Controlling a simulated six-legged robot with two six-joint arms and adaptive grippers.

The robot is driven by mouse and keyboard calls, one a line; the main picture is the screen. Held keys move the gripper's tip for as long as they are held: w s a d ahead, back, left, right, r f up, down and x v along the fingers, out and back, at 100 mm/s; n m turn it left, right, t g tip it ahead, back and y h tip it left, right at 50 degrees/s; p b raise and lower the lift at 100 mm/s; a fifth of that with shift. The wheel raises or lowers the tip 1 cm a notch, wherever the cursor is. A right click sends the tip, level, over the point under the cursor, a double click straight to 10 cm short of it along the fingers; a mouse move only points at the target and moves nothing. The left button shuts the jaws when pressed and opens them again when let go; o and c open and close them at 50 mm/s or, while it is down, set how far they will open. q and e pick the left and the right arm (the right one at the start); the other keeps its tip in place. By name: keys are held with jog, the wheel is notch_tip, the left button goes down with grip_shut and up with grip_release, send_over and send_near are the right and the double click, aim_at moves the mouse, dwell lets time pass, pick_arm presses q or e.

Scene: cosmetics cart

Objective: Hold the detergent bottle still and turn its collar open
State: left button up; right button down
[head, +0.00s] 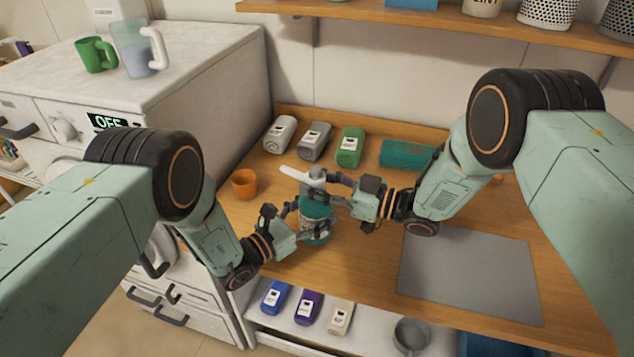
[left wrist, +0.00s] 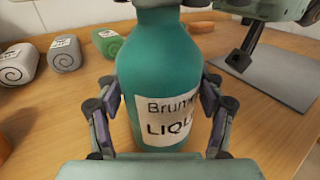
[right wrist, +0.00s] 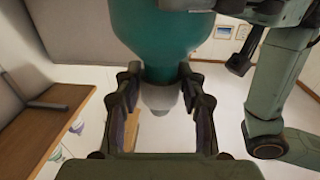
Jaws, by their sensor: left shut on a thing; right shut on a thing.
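The teal detergent bottle (head: 316,211) stands upright on the wooden counter, with a grey collar (head: 317,177) and a white spout (head: 296,174) pointing left. My left gripper (head: 306,226) is shut on the bottle's body. In the left wrist view its fingers press both sides of the bottle (left wrist: 165,70), beside a white label. My right gripper (head: 322,184) is shut at the collar, above the left one. The right wrist view is upside down: the bottle (right wrist: 160,40) is at the top and the pale collar (right wrist: 160,97) lies between the fingers, which partly hide it.
An orange cup (head: 244,184) stands left of the bottle. A grey mat (head: 470,275) lies right. A shelf below holds several small packs (head: 307,308). A washer-like appliance (head: 190,60) stands left.

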jog(key=shift+n+g, duration=0.3)
jog(key=shift+g, duration=0.1)
jog(key=shift+n+g+y, duration=0.7)
jog(key=shift+n+g, duration=1)
jog(key=shift+g, duration=0.9)
pick_arm(q)
jog(key=shift+w, duration=0.1)
pick_arm(e)
jog(key=shift+g, duration=0.3)
pick_arm(q)
jog(key=shift+a, duration=0.1)
pick_arm(e)
jog(key=c, duration=0.8)
grip_release()
jog(key=shift+d, duration=0.1)
jog(key=d, duration=1.2)
jog(key=shift+s, duration=0.1)
jog(key=shift+a, duration=0.1)
